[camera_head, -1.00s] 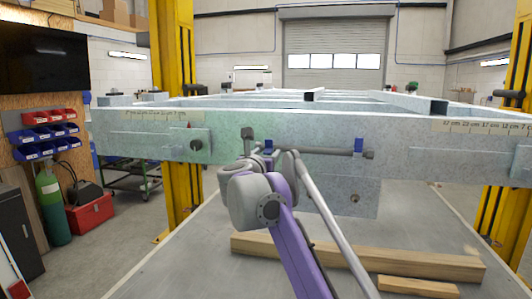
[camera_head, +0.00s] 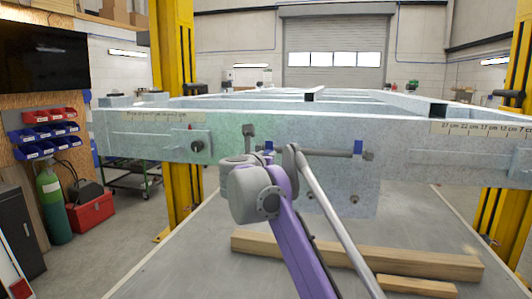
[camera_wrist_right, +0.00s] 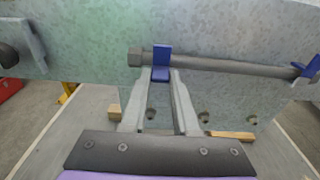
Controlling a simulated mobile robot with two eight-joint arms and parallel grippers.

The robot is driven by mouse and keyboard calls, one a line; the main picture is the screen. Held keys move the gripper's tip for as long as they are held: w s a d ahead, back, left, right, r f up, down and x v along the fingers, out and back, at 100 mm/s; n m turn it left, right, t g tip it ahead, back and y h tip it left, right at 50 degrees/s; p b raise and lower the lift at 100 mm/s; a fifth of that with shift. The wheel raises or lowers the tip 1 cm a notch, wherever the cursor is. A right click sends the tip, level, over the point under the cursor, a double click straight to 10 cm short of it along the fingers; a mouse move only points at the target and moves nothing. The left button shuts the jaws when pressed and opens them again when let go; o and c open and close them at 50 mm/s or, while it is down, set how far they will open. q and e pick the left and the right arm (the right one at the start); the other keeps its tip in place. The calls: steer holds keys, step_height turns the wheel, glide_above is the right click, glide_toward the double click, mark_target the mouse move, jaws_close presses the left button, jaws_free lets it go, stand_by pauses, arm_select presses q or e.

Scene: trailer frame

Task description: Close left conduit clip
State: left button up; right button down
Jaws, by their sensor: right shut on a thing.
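The left conduit clip is blue (camera_head: 269,147) and sits near the left end of a grey horizontal conduit (camera_head: 325,153) on the front beam. My left gripper is not in view.
A second blue clip (camera_head: 357,148) is at the conduit's right end. The galvanised trailer beam (camera_head: 400,130) spans the view. Wooden boards (camera_head: 350,254) lie on the grey surface below. Yellow posts (camera_head: 180,200) stand on both sides.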

steer(key=shift+w+d+r+g+p, duration=0.1)
steer(key=shift+r+g+p, duration=0.35)
steer(key=shift+r+g, duration=0.2)
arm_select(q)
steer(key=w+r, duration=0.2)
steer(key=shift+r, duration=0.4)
arm_select(e)
steer(key=shift+g+y, duration=0.25)
steer(key=shift+y, duration=0.05)
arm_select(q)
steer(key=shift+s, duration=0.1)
arm_select(e)
steer(key=shift+f, duration=0.15)
steer(key=c, duration=0.7)
jaws_free()
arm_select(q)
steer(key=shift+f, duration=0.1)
arm_select(e)
steer(key=shift+s+a, duration=0.25)
steer(key=shift+s, duration=0.2)
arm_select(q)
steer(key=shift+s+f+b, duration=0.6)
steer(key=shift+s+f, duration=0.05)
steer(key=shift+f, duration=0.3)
arm_select(e)
steer(key=v, duration=1)
